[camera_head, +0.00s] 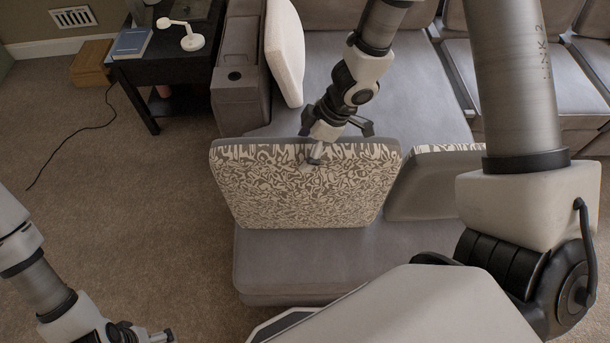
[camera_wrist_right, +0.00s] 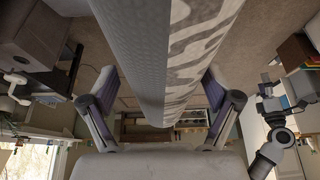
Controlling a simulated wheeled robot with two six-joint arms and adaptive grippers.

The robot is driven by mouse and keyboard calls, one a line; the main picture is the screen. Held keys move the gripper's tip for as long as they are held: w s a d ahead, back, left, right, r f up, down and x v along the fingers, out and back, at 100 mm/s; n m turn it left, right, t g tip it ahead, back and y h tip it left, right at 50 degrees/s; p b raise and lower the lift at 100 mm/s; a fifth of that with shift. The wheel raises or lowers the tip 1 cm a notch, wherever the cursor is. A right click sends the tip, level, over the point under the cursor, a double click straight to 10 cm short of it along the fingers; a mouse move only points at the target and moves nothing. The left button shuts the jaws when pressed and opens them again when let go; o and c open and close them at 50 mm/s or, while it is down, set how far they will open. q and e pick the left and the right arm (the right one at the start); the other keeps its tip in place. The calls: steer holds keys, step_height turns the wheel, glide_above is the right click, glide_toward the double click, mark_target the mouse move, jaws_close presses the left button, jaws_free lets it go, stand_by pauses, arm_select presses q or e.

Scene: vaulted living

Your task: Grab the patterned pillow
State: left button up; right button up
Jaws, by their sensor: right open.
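The patterned pillow (camera_head: 290,190), brown with a cream squiggle print, stands upright on the grey sofa seat. My right gripper (camera_head: 338,140) is at its top edge, with one finger in front of the print and the other behind. In the right wrist view the pillow (camera_wrist_right: 190,50) runs between the two spread fingers of the right gripper (camera_wrist_right: 160,118), its plain grey side to the left and print to the right. The fingers stand apart with gaps beside the pillow. My left gripper (camera_head: 150,335) is low at the left, away from the pillow, its jaws unclear.
A second cushion (camera_head: 430,190) with a patterned edge leans just right of the pillow. A cream pillow (camera_head: 285,50) stands by the sofa arm (camera_head: 240,85). A black side table (camera_head: 140,70) holds a blue book and a white item. Carpet at left is mostly clear.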

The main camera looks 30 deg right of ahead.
steer(key=shift+a+r, duration=0.1)
steer(key=shift+s+r, duration=0.2)
steer(key=shift+s, duration=0.1)
steer(key=shift+w+f, duration=0.2)
steer(key=shift+f, duration=0.1)
steer(key=shift+s, duration=0.1)
jaws_close()
